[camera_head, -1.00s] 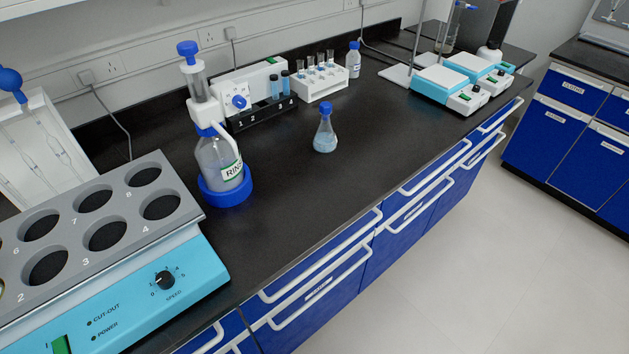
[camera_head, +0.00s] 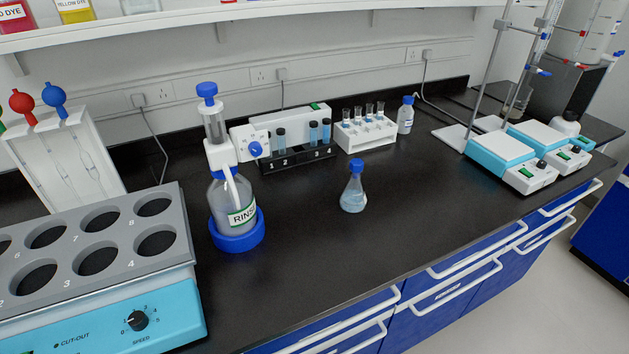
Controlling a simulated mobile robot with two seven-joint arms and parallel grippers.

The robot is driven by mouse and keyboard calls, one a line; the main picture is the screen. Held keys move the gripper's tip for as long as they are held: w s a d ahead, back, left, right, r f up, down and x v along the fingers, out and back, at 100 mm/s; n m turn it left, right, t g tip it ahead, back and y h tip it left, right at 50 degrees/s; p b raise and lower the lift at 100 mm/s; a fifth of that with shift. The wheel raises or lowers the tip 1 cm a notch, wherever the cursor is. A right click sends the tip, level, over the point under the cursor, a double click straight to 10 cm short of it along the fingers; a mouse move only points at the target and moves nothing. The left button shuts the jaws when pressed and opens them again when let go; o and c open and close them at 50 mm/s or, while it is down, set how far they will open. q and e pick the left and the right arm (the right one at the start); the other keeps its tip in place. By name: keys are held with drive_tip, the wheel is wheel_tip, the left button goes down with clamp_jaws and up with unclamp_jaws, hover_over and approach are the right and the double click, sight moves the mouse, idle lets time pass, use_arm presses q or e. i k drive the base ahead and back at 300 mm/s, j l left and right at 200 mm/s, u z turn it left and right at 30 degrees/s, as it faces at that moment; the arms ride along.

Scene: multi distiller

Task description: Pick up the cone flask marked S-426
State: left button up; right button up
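A cone flask (camera_head: 353,190) with a blue cap and pale blue liquid stands upright on the black bench, right of the rinse bottle. A label on it is too small to read, so I cannot tell whether it says S-426. No other cone flask is clearly visible. Neither of my grippers is in view.
A rinse bottle (camera_head: 232,205) in a blue ring stands left of the flask. Behind are a vial block (camera_head: 290,157) and a white tube rack (camera_head: 367,138). A grey-blue shaker (camera_head: 165,300) fills the lower left; hotplates (camera_head: 503,148) stand right. Bench around the flask is clear.

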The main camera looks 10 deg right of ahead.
sight(353, 199)
drive_tip(key=l+u, duration=0.3)
drive_tip(key=l, duration=0.75)
drive_tip(key=l+u, duration=0.3)
drive_tip(key=l, duration=0.8)
